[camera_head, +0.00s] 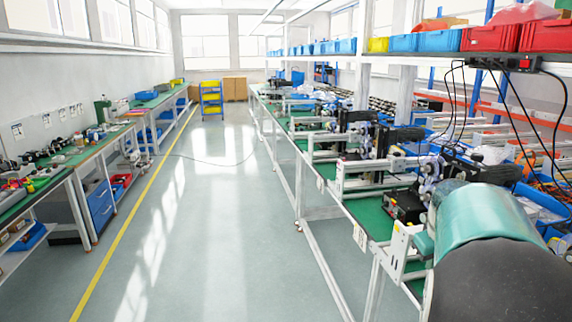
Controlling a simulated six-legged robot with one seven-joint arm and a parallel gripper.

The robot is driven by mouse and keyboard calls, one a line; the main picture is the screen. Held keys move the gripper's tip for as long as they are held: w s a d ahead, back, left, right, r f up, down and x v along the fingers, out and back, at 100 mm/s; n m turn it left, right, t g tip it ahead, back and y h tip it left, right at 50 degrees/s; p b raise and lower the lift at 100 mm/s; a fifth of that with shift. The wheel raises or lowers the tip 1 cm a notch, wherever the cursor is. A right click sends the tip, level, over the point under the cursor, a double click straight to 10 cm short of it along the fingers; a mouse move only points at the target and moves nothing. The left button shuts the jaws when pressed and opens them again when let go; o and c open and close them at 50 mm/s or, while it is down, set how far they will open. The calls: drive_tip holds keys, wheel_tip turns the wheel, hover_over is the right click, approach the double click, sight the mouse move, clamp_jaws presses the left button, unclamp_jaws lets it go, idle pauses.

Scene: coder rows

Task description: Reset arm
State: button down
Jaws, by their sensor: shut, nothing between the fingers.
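My gripper is not in view in the head camera picture. The task names no other object. A long workbench line (352,207) with green tops and coder machines runs along the right side, away from me. Its nearest part, at the lower right, is partly hidden behind a large rounded form close to the camera.
A clear grey floor aisle (215,220) runs ahead, with a yellow line (130,220) on its left. Green-topped benches (75,160) stand left. A yellow rack (211,100) and cardboard boxes (235,87) stand at the far end.

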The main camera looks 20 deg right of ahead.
drive_tip(key=a+r+t+y, duration=0.1)
drive_tip(key=a+r+t, duration=0.15)
drive_tip(key=a, duration=1.35)
drive_tip(key=s+a+n, duration=0.1)
drive_tip(key=s+a, duration=0.4)
drive_tip(key=a, duration=0.6)
drive_tip(key=s+a+f+y, duration=0.1)
drive_tip(key=s+a, duration=0.4)
drive_tip(key=a, duration=0.6)
drive_tip(key=shift+f+n+t+y, duration=0.25)
drive_tip(key=shift+n+t+y, duration=0.05)
drive_tip(key=shift+n+t, duration=0.15)
drive_tip(key=shift+s+d, duration=0.1)
